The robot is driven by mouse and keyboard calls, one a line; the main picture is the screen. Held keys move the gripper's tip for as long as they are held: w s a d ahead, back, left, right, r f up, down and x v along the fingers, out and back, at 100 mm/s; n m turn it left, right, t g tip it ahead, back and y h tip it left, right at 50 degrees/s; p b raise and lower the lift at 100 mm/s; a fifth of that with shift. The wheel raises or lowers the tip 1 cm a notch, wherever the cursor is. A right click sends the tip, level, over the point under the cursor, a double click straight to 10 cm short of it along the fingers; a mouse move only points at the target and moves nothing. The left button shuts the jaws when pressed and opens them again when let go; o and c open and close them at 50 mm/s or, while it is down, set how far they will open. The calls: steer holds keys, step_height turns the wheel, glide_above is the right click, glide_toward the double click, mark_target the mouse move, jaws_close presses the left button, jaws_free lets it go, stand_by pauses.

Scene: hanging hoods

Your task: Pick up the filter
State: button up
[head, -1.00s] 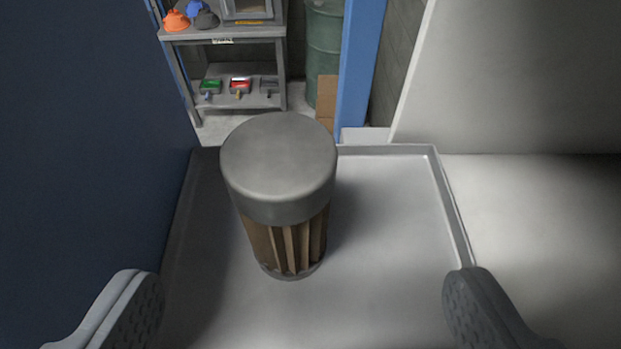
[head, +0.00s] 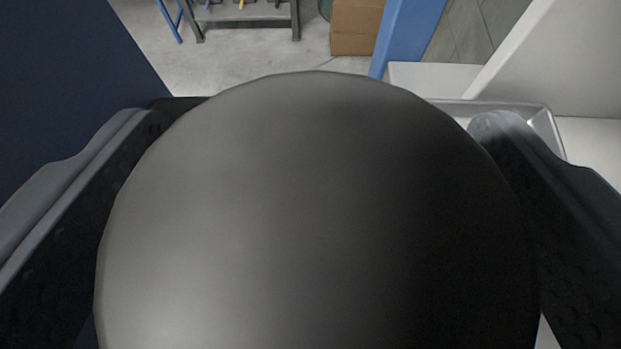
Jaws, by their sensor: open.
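The filter (head: 315,210) fills the middle of the head view, very close to the camera. Only its round, dark grey top cap shows; its pleated brown body is hidden below the cap. My gripper (head: 322,125) is open, with one dark textured finger on each side of the filter. The fingers reach forward along the cap's left and right edges. I cannot tell whether either finger touches the filter.
The grey tray (head: 545,125) shows its rim at the back right, mostly hidden by the filter. A dark blue wall (head: 70,60) stands close on the left. A pale panel (head: 585,60) is at the right. A cardboard box (head: 357,27) and a blue post (head: 408,35) stand beyond.

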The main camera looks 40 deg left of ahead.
steer(key=shift+w+a+f, duration=0.1)
steer(key=shift+w, duration=0.05)
steer(key=c, duration=1.2)
